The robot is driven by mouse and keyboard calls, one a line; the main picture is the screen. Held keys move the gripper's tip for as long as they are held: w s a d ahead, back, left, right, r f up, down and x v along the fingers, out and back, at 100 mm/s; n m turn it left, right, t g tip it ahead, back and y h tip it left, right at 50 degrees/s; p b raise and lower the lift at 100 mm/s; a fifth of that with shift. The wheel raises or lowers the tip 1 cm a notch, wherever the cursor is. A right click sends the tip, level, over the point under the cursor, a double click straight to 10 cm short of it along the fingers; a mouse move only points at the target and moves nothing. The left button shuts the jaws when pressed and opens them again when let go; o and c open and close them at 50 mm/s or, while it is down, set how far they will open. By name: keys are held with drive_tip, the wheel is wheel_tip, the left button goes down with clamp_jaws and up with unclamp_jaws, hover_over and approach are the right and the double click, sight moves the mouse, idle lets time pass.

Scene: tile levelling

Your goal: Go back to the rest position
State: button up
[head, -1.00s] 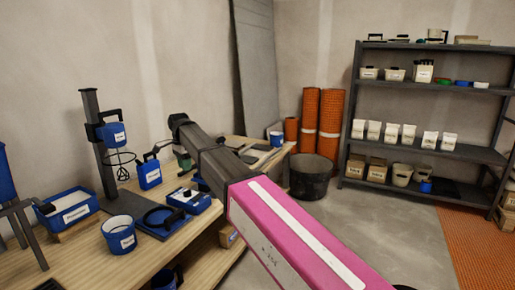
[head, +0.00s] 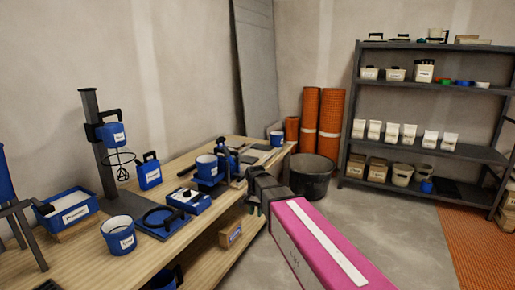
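My arm, with its pink link, comes in from the bottom right. Its dark end, with my gripper (head: 254,208), is beside the right front edge of the wooden workbench (head: 215,232). The fingers are foreshortened and dark, so I cannot tell whether they are open or shut. I see no object held there. Nothing in view marks the rest position.
A black tub (head: 312,180) and shelving (head: 430,150) stand behind.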

drive_tip(key=s+d+f+n, duration=0.2)
drive_tip(key=s+d+f, duration=0.3)
drive_tip(key=d, duration=0.4)
drive_tip(key=s+d+f+n, duration=0.2)
drive_tip(key=s+d+f, duration=0.3)
drive_tip(key=s+d, duration=0.3)
drive_tip(key=shift+d+f, duration=0.35)
drive_tip(key=shift+d, duration=0.65)
